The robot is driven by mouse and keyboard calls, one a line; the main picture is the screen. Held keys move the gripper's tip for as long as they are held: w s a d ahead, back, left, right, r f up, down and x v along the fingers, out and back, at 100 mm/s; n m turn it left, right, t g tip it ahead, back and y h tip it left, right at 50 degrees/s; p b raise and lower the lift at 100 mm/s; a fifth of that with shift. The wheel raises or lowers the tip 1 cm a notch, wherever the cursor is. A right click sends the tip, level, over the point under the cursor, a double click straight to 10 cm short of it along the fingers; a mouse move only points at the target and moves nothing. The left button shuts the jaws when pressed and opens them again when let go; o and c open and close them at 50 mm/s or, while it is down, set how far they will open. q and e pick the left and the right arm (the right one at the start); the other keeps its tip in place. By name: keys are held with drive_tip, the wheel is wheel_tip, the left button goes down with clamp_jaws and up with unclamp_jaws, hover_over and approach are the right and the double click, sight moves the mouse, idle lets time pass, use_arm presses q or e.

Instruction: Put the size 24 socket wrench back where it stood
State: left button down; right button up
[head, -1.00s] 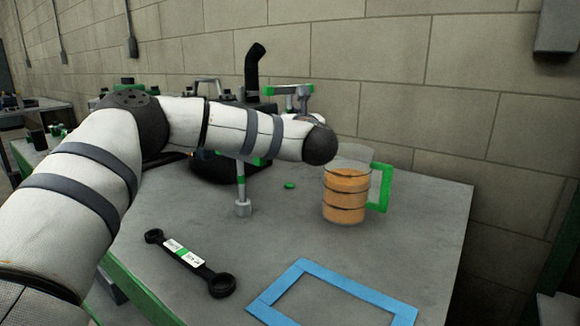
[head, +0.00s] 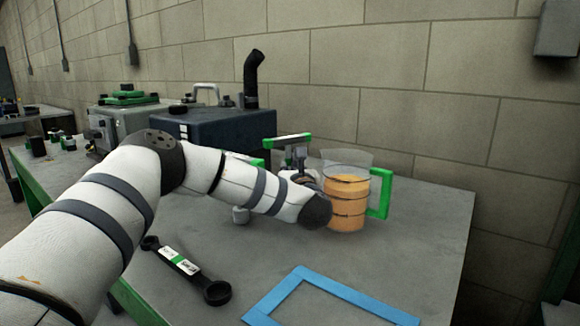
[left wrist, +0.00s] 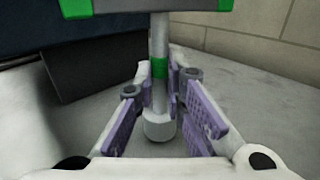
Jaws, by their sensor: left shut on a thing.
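A T-handled socket wrench with green handle ends (head: 288,140) is upright in my left gripper, just left of the mug. In the left wrist view its grey stem (left wrist: 159,42), green band and pale socket (left wrist: 158,126) show. The purple fingers of my left gripper (left wrist: 161,85) are shut on the stem. I cannot tell whether the socket touches the table. My forearm hides its lower part in the head view. I cannot read any size mark. My right gripper is out of view.
A clear mug of orange liquid (head: 346,205) with a green handle stands close to the right. A black ring wrench (head: 186,268) and blue frame (head: 283,293) lie in front. A dark blue box (head: 215,137) stands behind. The table's right side (head: 430,225) is clear.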

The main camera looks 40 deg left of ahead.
use_arm(q)
drive_tip(key=shift+f, duration=0.25)
drive_tip(key=c, duration=1.7)
unclamp_jaws()
drive_tip(key=shift+o, duration=0.2)
drive_tip(key=shift+r, duration=0.75)
drive_tip(key=v, duration=1.2)
drive_tip(key=shift+s+f+p, duration=0.1)
drive_tip(key=shift+f+p, duration=0.05)
drive_tip(key=shift+p, duration=0.15)
